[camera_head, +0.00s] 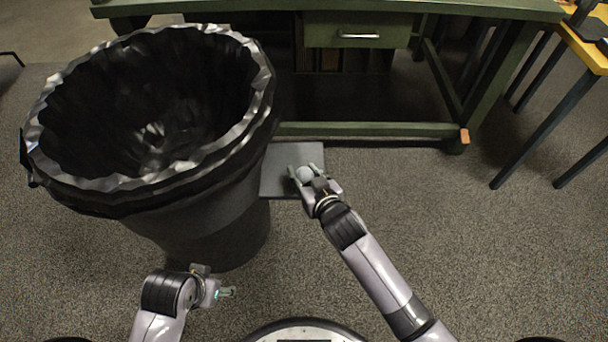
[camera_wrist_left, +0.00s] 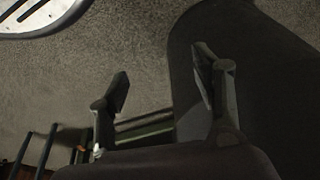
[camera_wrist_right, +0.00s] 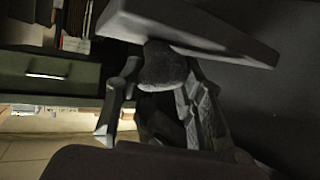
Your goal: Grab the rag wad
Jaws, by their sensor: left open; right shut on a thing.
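The rag wad (camera_head: 305,173) is a small grey rounded lump. My right gripper (camera_head: 308,176) is shut on it, with a finger on either side, over the front part of a grey slab (camera_head: 280,155) on the floor. The right wrist view shows the wad (camera_wrist_right: 163,68) between the fingertips, close to the slab's edge (camera_wrist_right: 190,32); I cannot tell whether they touch. My left gripper (camera_head: 226,292) is open and empty, low in the head view in front of the bin. Its spread fingers also show in the left wrist view (camera_wrist_left: 162,85).
A large dark bin (camera_head: 215,225) with a black liner stands at the left, close to the slab. A green workbench (camera_head: 365,130) with a drawer (camera_head: 358,38) stands behind. A yellow-topped table (camera_head: 585,50) is at the right.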

